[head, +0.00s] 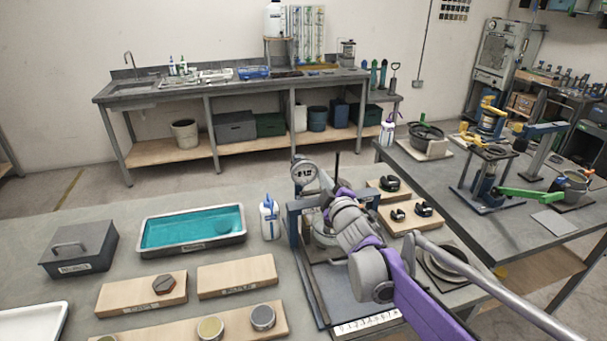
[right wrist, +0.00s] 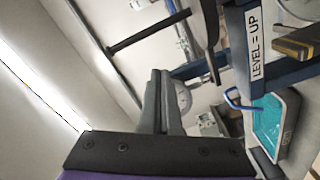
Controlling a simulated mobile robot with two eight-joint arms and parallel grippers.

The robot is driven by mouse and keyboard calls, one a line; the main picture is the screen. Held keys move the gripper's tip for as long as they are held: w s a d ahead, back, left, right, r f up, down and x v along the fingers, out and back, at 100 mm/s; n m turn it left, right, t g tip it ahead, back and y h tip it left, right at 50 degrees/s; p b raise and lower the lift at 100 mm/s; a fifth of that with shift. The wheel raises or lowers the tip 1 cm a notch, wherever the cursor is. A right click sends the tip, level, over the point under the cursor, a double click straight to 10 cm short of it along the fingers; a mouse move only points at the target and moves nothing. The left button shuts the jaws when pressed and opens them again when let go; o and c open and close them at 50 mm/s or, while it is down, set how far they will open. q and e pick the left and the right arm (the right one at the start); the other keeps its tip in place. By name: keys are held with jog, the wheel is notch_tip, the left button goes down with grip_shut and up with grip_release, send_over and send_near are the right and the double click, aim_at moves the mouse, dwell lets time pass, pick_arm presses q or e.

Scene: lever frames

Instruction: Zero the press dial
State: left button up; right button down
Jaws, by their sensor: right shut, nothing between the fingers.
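The press (head: 292,225) is a blue-grey frame on a dark base on the near bench. Its round white-faced dial (head: 304,171) sits at the top; the needle reading is too small to tell. My right arm reaches in from the lower right and covers much of the press. My right gripper (head: 325,182) is at the top of the press, just right of the dial, its tips partly hidden. In the right wrist view, its dark fingers (right wrist: 163,85) are shut and empty, with the dial (right wrist: 184,98) partly behind them. I cannot tell whether they touch it. My left gripper is not in view.
A dark bar (right wrist: 150,32) crosses near the fingers, and a frame beam (right wrist: 257,45) reads "LEVEL = UP". Boards with small dark parts (head: 411,215) lie right.

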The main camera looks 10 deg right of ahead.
jog(key=shift+r, duration=0.25)
dwell(0.5)
jog(key=s+d+b, duration=0.1)
jog(key=s, duration=0.5)
dwell(0.5)
jog(key=w+a+f+p, duration=0.1)
jog(key=w+f+p, duration=0.1)
jog(key=w, duration=0.4)
jog(key=shift+a+f, duration=0.15)
jog(key=shift+f, duration=0.15)
dwell(0.4)
